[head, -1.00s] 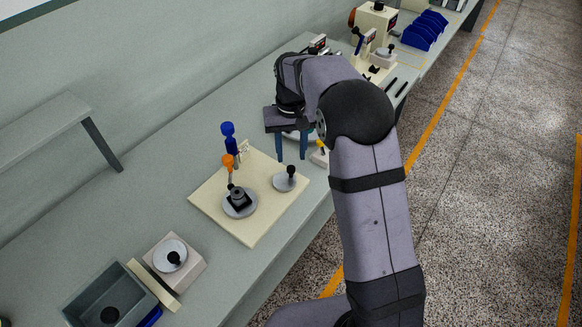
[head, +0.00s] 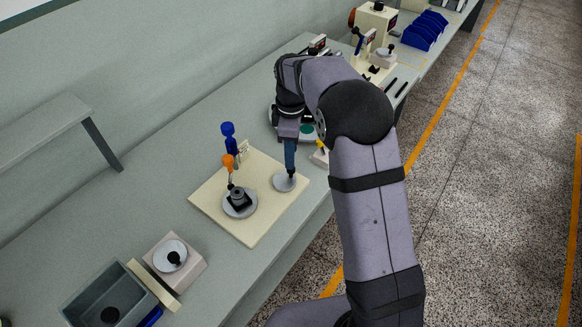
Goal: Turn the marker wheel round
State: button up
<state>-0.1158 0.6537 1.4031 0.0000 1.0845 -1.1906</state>
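A small grey wheel (head: 281,183) with an upright black knob near its rim lies flat on the right part of a cream board (head: 250,233); I take it as the marker wheel, though no label shows. My gripper (head: 290,171) points down over this wheel, its tip at the knob. The fingers are seen edge-on, one behind the other, and cover most of the knob, so I cannot tell whether they grip it. A larger grey disc (head: 251,207) with a black block and a round hub sits left on the same board.
An orange-topped post (head: 229,162) and a blue-topped post (head: 229,137) stand behind the larger disc. A boxed dial (head: 174,259) and a grey bin (head: 92,283) are at the front left. More devices and blue racks (head: 424,32) stand farther back. Bare bench lies left of the board.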

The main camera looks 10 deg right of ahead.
aim_at(285, 177)
jog(key=shift+f+p, duration=1.1)
jog(key=shift+f, duration=2.5)
jog(key=shift+c, duration=0.3)
grip_shut()
